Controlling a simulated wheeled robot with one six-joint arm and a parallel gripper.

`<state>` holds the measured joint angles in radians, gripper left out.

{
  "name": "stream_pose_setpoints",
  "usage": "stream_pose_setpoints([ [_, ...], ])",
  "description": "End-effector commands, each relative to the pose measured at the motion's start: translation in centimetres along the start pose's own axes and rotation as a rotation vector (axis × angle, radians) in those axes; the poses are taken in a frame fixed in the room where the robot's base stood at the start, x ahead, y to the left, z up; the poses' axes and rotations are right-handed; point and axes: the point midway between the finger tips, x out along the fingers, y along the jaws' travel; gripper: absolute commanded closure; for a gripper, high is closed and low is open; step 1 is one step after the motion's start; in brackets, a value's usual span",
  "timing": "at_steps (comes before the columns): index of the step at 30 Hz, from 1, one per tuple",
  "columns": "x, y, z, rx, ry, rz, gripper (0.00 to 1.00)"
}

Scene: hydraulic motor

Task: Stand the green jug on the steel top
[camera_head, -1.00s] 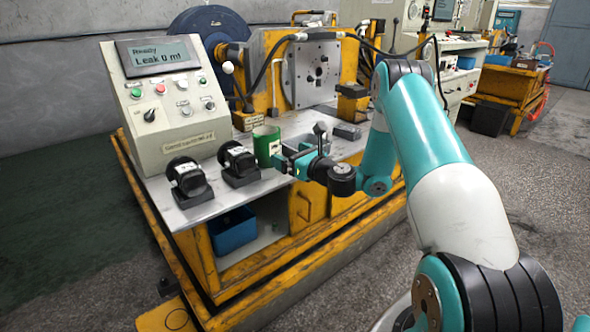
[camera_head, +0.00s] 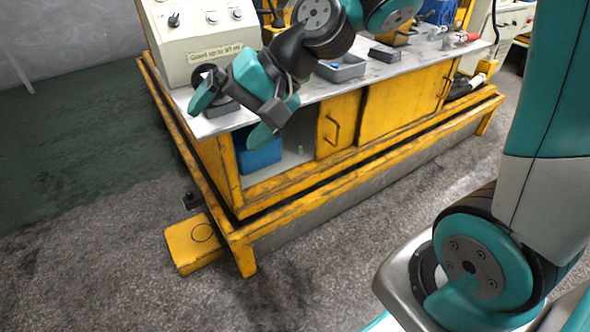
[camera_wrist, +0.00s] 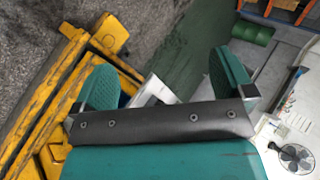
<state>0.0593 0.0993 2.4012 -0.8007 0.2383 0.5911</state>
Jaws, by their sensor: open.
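The steel top (camera_head: 335,88) of the yellow bench shows in part in the head view. I cannot make out the green jug in the head view now. The spot just left of the grey tray, where a green jug stood earlier, is covered by my dark wrist. My gripper (camera_head: 236,117) is open at the front left edge of the steel top, beside a black motor (camera_head: 222,98) and above the open cabinet bay. Its two teal fingers also show spread apart in the wrist view (camera_wrist: 165,88), with nothing held between them.
A grey tray (camera_head: 347,68) and a dark block (camera_head: 384,54) are on the steel top. A sloped control box (camera_head: 190,45) stands at its left. A blue bin (camera_head: 259,160) is inside the bay. The wrist view shows a distant green cylinder (camera_wrist: 252,32), unclear what it is.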

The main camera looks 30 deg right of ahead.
Motion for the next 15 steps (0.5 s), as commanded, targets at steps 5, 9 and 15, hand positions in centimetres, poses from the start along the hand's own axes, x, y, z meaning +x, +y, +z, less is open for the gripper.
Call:
stream_pose_setpoints([
  [5,-2.6,1.3,9.8,-0.566,-0.212,0.252,0.0],
  [9,-4.5,2.9,13.1,-0.778,-0.317,0.341,0.0],
  [15,-5.0,3.4,14.0,-0.84,-0.355,0.367,0.0],
])
